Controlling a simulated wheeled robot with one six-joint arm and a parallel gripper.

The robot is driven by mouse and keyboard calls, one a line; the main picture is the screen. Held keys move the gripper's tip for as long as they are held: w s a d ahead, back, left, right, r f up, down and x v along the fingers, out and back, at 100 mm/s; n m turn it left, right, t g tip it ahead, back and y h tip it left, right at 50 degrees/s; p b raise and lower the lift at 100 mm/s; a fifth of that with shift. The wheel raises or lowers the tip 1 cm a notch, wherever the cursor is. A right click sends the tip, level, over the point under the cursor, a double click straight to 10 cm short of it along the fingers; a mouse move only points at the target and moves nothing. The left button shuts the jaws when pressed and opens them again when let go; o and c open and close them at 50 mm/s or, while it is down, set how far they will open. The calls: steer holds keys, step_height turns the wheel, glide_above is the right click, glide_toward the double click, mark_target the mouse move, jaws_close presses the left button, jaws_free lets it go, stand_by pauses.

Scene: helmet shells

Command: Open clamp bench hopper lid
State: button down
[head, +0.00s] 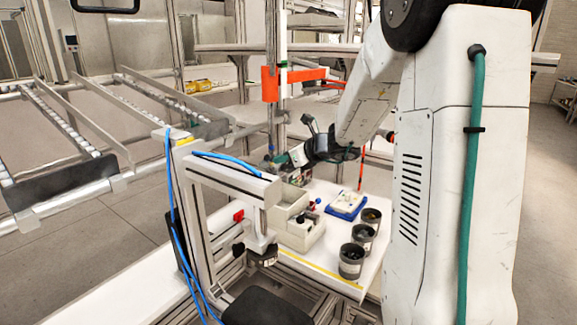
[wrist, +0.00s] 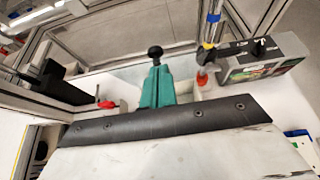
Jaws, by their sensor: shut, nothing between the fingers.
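My gripper (wrist: 155,72) shows in the wrist view as teal fingers pressed together, with nothing between them. A black knob (wrist: 155,52) stands just beyond the fingertips; I cannot tell whether they touch it. A pale, light-coloured panel lies around and behind the fingers, partly hidden by my wrist. In the head view my gripper (head: 281,160) is at the back of the bench, above and behind a cream bin (head: 301,238). A small black knob (head: 300,218) sits on that bin. I cannot tell which part is the hopper lid, and it looks partly hidden.
Several dark cups (head: 351,262) stand at the right of the white bench top (head: 315,268). A blue-and-white tray (head: 346,205) is behind them. A metal post frame (head: 195,215) with blue hose stands at left. A labelled box (wrist: 262,62) is right of my fingers.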

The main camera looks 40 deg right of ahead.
steer(key=shift+w+a+r, duration=0.2)
steer(key=shift+w, duration=0.4)
steer(key=shift+w+a+r, duration=0.2)
steer(key=shift+w+r, duration=0.05)
steer(key=shift+w, duration=0.35)
steer(key=shift+w+a+r, duration=0.2)
steer(key=shift+w, duration=0.4)
steer(key=shift+s+d, duration=0.1)
steer(key=shift+s, duration=0.25)
steer(key=s, duration=0.1)
steer(key=s+d, duration=0.1)
steer(key=shift+s+r, duration=0.1)
steer(key=shift+s, duration=0.2)
steer(key=s+d+r, duration=0.2)
steer(key=s+r, duration=0.4)
steer(key=r, duration=0.1)
steer(key=shift+s+d+r, duration=0.2)
steer(key=shift+s+d, duration=0.05)
steer(key=shift+s, duration=0.15)
